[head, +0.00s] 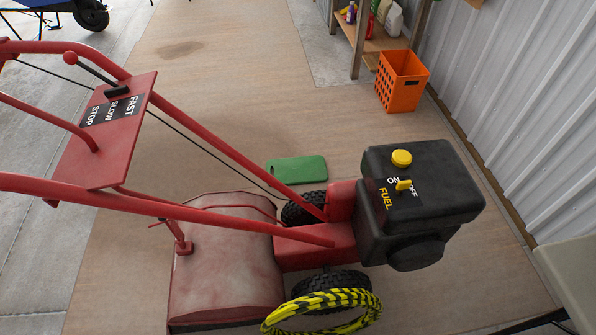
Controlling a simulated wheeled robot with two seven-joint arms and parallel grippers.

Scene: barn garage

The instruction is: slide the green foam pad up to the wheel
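The green foam pad (297,169) lies flat on the wooden floor, just beyond the red tiller-like machine. The machine's far black wheel (301,211) is partly hidden behind the red frame bars. The pad lies close beyond this wheel, with a small strip of floor seeming to show between them. The near black wheel (332,284) is on the machine's near side, with a yellow and black coil in front of it. Neither gripper is in view.
The red machine's handlebars (205,145) and black engine (424,190) stand between me and the pad. An orange crate (402,81) and a wooden shelf (355,48) stand at the back right by the corrugated wall. The floor left of the pad is clear.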

